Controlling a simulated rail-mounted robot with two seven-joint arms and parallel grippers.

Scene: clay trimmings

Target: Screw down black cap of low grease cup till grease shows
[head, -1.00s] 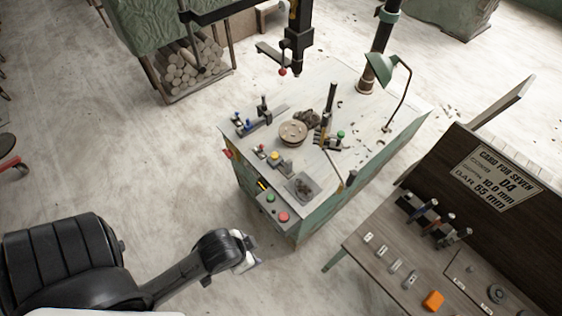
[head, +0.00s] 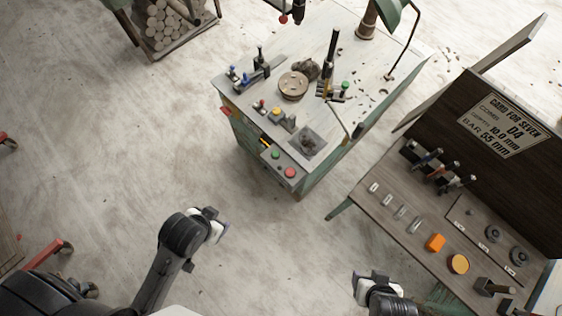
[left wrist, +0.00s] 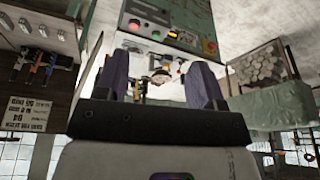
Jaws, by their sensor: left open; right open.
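I cannot pick out the low grease cup or its black cap with certainty in either view. The green machine (head: 225,93) stands upper middle in the head view, with small black and coloured fittings on its pale top. My left gripper (head: 219,230) is open and empty over bare floor, below and left of the machine, apart from it. In the left wrist view its two dark fingers (left wrist: 160,85) stand spread, with the machine's panel beyond them. My right gripper (head: 371,275) is low in the head view, left of the wooden bench; it touches nothing that I can see.
A green lamp (head: 395,15) stands on the machine. A log rack (head: 172,25) is upper left. The floor left of the machine is clear.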

